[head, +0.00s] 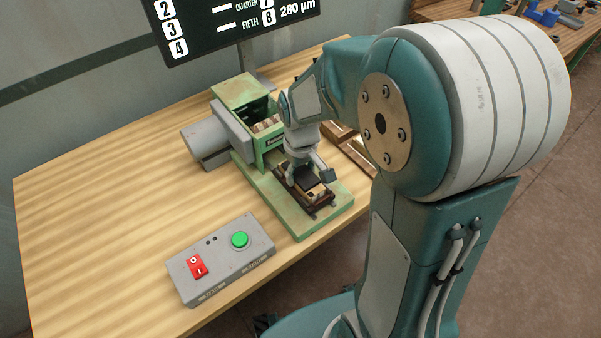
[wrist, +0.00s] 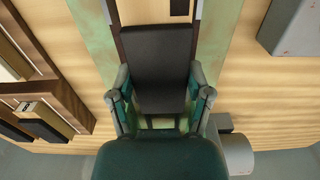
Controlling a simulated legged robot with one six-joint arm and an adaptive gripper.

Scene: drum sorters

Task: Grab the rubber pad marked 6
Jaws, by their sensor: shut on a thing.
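A dark rubber pad (wrist: 158,60) lies between the fingers of my gripper (wrist: 160,98) in the wrist view, and the fingers are shut on its two sides. No number shows on its visible face, so I cannot tell whether it is the pad marked 6. In the head view my gripper (head: 308,176) is low over the front of the green machine (head: 325,222), at a dark holder on its base. The fingertips and the pad are partly hidden there by my wrist.
A wooden tray (wrist: 72,98) with dark-faced blocks is at the left in the wrist view. A grey control box (head: 220,262) with a green button and red switch stands in front of the machine. A sign (head: 235,22) hangs behind. The left tabletop (head: 100,200) is clear.

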